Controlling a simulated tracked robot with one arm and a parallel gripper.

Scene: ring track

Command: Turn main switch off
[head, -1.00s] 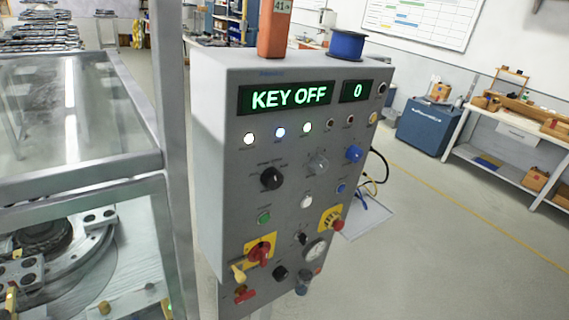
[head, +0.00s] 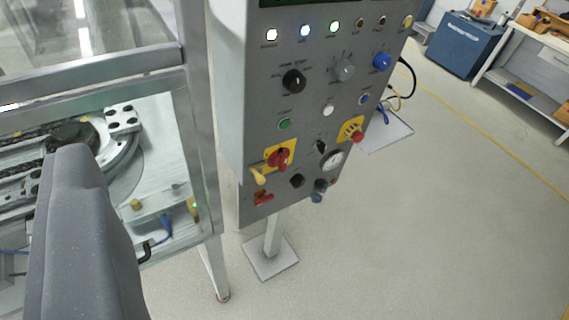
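The main switch (head: 279,158) is a red rotary handle on a yellow plate, low on the left of the grey control panel (head: 318,90). A yellow padlock-like piece (head: 258,176) hangs at the plate's lower left corner, and a red piece (head: 263,198) sits just below. A large dark grey rounded part at the lower left looks like part of my arm or gripper. It is well apart from the switch and touches nothing on the panel. I cannot make out two fingertips or whether they hold anything.
A glass-walled metal frame (head: 195,100) with machinery inside stands close left of the panel. The panel stands on a post with a square foot plate (head: 270,258). A red emergency button (head: 357,137) and several knobs are nearby. Floor to the right is clear.

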